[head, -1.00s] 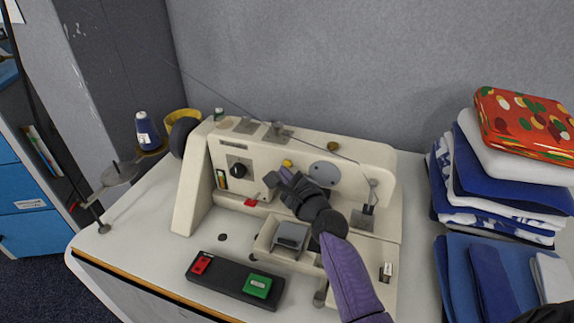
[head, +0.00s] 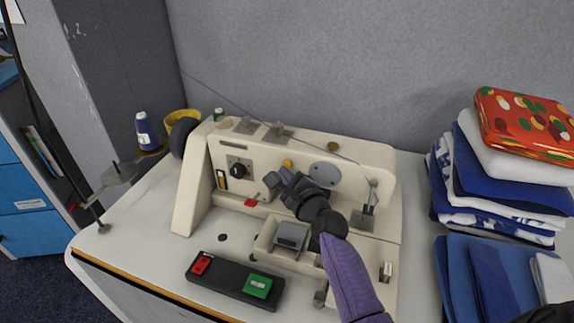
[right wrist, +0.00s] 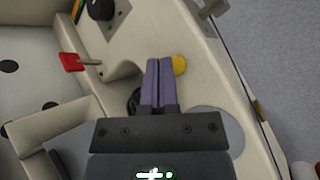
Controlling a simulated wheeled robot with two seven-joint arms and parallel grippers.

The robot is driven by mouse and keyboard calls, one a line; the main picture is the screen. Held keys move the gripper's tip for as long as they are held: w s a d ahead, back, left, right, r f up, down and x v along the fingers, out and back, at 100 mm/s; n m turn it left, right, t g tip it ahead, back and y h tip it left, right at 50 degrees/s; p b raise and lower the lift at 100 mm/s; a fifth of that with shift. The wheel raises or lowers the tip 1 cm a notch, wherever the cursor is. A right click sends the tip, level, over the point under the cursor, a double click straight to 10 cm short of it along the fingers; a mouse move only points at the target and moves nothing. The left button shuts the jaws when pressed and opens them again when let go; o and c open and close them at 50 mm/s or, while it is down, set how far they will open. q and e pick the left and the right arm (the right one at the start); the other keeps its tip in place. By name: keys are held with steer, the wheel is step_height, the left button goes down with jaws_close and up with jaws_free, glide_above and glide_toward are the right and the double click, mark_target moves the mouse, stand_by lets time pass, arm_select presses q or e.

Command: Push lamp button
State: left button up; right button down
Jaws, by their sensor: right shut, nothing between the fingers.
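A cream sewing machine (head: 215,165) stands on the table. A small round yellow button (head: 287,163) is on its front panel; it also shows in the right wrist view (right wrist: 179,64). My right gripper (head: 284,176) is shut and empty, with its fingers pointing at the panel just below the button. In the right wrist view the purple fingertips (right wrist: 160,64) lie side by side, just left of the button. I cannot tell whether they touch it. My left gripper is not in view.
A black switch box with a red button (head: 202,264) and a green button (head: 258,286) lies in front of the machine. A red lever (right wrist: 71,62) is near the gripper. Folded cloths (head: 500,180) are stacked on the right. A blue thread cone (head: 146,131) stands at the left.

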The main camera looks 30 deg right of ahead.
steer(key=shift+w+d, duration=0.1)
stand_by(0.4)
steer(key=shift+w+d, duration=0.2)
steer(key=shift+d, duration=0.05)
steer(key=s+a+p, duration=0.3)
steer(key=s+a, duration=0.1)
steer(key=a, duration=0.1)
steer(key=shift+s, duration=0.35)
stand_by(0.4)
steer(key=shift+a, duration=0.1)
